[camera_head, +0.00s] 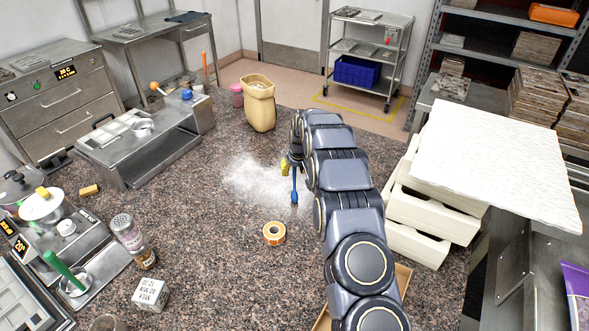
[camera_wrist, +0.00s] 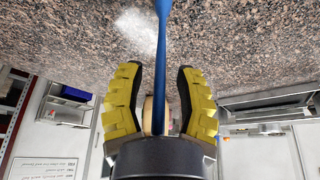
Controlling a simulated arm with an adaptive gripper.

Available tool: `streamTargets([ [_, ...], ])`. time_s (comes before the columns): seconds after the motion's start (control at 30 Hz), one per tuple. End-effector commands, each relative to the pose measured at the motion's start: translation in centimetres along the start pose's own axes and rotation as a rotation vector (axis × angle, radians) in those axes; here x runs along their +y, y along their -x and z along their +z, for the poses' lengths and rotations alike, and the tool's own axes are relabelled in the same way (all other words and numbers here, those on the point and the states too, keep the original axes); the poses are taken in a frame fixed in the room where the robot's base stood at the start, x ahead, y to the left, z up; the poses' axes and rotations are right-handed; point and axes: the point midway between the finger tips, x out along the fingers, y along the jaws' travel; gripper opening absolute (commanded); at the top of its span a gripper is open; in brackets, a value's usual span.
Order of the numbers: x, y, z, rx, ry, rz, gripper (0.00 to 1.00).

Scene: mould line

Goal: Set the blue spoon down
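The blue spoon (camera_head: 294,188) is long and thin and points down below my gripper (camera_head: 288,166) in the head view. In the wrist view the spoon's blue shaft (camera_wrist: 162,45) runs between the two yellow-and-black fingers of my gripper (camera_wrist: 160,68). A gap shows between the shaft and each finger, so I cannot tell whether the fingers grip it. The spoon's lower end is just above or on the speckled counter (camera_head: 215,235), near the white powder (camera_head: 255,180); contact is not clear. My arm hides part of the counter.
An orange tape roll (camera_head: 274,233) lies in front of the spoon. A paper sack (camera_head: 258,105) and a pink jar (camera_head: 237,95) stand behind. White moulds (camera_head: 435,215) are stacked at the right. A metal bench (camera_head: 150,150) stands at the left. The counter left of the powder is clear.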

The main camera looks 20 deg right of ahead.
Motion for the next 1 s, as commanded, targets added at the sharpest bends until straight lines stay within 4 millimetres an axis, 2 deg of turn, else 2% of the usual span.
streamTargets([
  [0.23, 0.0, 2.3, -0.2, 0.004, 0.0, 0.001, 0.34],
  [0.5, 0.0, 7.7, -0.3, 0.006, -0.001, 0.001, 0.34],
  [0.7, 0.0, 10.8, -0.1, 0.001, -0.001, 0.0, 0.34],
  [1.0, 0.0, 12.3, -0.1, 0.0, 0.0, 0.001, 0.34],
])
